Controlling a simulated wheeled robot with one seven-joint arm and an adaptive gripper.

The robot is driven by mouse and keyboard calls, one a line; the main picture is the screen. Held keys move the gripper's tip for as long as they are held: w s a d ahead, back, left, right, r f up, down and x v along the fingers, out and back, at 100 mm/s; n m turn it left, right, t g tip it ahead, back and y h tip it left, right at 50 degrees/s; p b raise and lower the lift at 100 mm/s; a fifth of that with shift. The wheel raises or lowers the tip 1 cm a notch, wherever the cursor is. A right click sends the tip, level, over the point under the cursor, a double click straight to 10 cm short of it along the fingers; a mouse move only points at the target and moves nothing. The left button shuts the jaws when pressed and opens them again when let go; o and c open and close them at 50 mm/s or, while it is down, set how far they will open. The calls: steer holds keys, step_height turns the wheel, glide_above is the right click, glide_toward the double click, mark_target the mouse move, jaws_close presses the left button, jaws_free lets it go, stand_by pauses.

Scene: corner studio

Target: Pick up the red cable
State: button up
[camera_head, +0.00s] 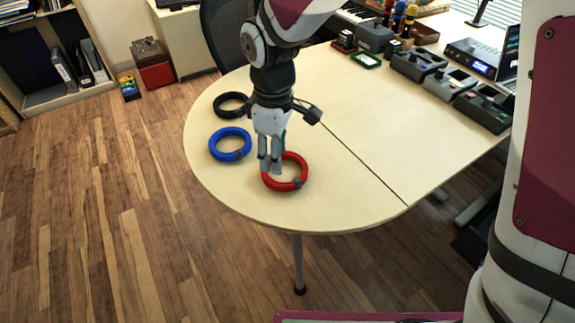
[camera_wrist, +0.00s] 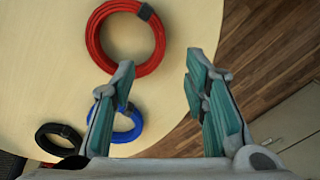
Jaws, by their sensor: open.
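The red cable (camera_head: 302,172) is a coiled ring with a dark clip, lying flat on the pale table near its rounded front edge. In the wrist view the red cable (camera_wrist: 152,62) is at the top, ahead of and left of the gap between the fingers. My gripper (camera_head: 270,168) points down over the left part of the red ring and hides some of it. In the wrist view my gripper (camera_wrist: 160,80) is open, with nothing between its fingers. I cannot tell its exact height above the table.
A blue coil (camera_head: 230,145) and a black coil (camera_head: 231,104) lie left of the red one; my finger partly covers the blue coil (camera_wrist: 130,122) in the wrist view. Several devices (camera_head: 418,64) line the table's far right. The table's (camera_head: 350,150) middle is clear.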

mark_target(278, 182)
step_height(278, 182, down, 10)
steer(key=shift+w+d+b, duration=0.1)
steer(key=shift+w+b, duration=0.05)
steer(key=shift+b, duration=0.8)
jaws_close()
